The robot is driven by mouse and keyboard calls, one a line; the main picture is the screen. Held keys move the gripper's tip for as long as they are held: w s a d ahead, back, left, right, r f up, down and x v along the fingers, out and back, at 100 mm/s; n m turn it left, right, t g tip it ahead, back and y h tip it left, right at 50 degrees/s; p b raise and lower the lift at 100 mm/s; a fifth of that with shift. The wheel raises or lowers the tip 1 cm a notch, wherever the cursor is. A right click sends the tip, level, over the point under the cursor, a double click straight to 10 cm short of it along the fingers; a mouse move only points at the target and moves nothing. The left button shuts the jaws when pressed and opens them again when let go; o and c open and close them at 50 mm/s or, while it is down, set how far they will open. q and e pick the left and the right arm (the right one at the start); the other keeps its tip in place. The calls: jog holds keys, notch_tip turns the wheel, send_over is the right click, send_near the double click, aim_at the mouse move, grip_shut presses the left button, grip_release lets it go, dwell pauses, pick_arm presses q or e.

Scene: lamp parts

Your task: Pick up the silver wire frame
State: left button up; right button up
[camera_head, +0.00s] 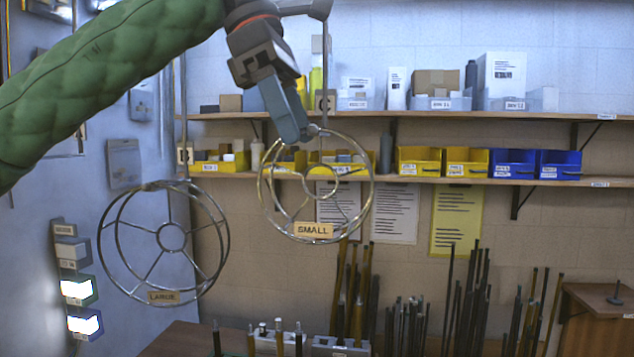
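A silver wire frame (372,190) with a "SMALL" tag hangs in the middle of the head view, below a "C" marker. Part of its left side looks brass-coloured. A second silver wire frame (226,240) with a "LARGE" tag hangs at the left and is wider. My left gripper (298,136) reaches down from above, its fingertips at the upper left rim of the small frame. The fingers overlap in this view, so I cannot tell whether they are closed on the rim or only beside it. My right gripper is not in view.
Two wall shelves (430,181) behind hold yellow bins (419,160), blue bins (512,163) and boxes. Many upright rods (473,300) stand below. A brown table (180,340) shows at the bottom, and a wooden stand (600,300) at the right. A grey panel is at the left.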

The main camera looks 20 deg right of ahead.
pick_arm(q)
jog(key=c, duration=1.1)
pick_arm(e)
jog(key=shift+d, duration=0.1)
